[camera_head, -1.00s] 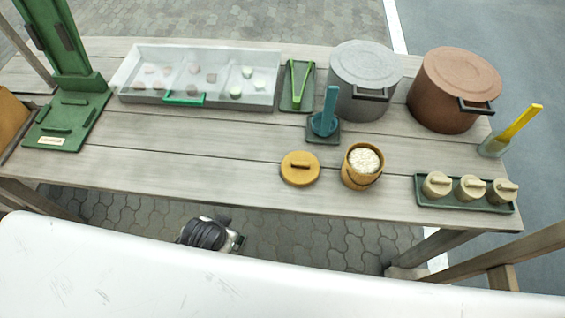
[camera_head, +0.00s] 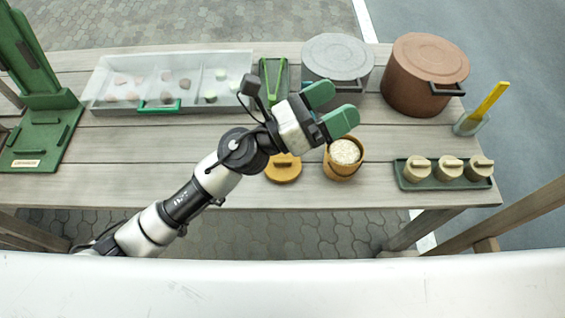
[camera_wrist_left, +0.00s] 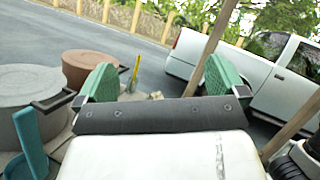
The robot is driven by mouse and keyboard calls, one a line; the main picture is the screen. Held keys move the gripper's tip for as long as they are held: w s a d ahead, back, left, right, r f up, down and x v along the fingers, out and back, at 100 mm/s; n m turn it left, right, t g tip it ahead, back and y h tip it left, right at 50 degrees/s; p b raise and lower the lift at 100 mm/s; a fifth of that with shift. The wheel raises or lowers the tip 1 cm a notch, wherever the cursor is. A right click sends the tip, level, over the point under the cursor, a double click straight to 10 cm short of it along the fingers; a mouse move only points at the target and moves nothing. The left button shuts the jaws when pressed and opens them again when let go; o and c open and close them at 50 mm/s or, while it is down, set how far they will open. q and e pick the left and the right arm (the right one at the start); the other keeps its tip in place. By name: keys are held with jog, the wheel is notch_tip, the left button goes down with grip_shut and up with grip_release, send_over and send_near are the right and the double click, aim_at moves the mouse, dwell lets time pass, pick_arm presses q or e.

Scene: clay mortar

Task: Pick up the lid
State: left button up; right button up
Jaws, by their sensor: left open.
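A round yellow-ochre lid (camera_head: 284,170) with a bar handle lies flat on the wooden table, near its front edge. My left forearm and wrist cover part of it in the head view. An ochre pot (camera_head: 344,158) filled with pale grains stands open just right of the lid. My left gripper (camera_head: 331,109) has green fingers spread apart with nothing between them. It is raised above the table, up and right of the lid and over the area behind the pot. In the left wrist view the gripper (camera_wrist_left: 150,85) points outward, and the lid is not seen there.
A grey pot (camera_head: 338,58) and a brown pot (camera_head: 425,75) stand at the back right. A green tray (camera_head: 405,186) holds several small jars. A clear-lidded box (camera_head: 225,62) and a green stand (camera_head: 40,135) are at left. The table's front strip left of the lid is clear.

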pick_arm(q)
jog(key=s+d+f+m+g+y, duration=0.1)
jog(key=s+d+f+m+g, duration=0.15)
jog(key=m+g, duration=0.6)
jog(key=m+t+y, duration=0.2)
jog(key=m+y, duration=1.5)
jog(key=y, duration=0.1)
send_near(277, 161)
jog(key=x, duration=0.2)
jog(key=p+x, duration=0.1)
jog(key=x, duration=0.1)
jog(key=shift+s+d, duration=0.1)
jog(key=shift+d, duration=0.15)
jog(key=x, duration=0.1)
jog(key=p+x, duration=0.1)
jog(key=x, duration=0.2)
jog(key=shift+a+f, duration=0.2)
jog(key=shift+f, duration=0.25)
jog(key=shift+w+f, duration=0.25)
jog(key=shift+f, duration=0.2)
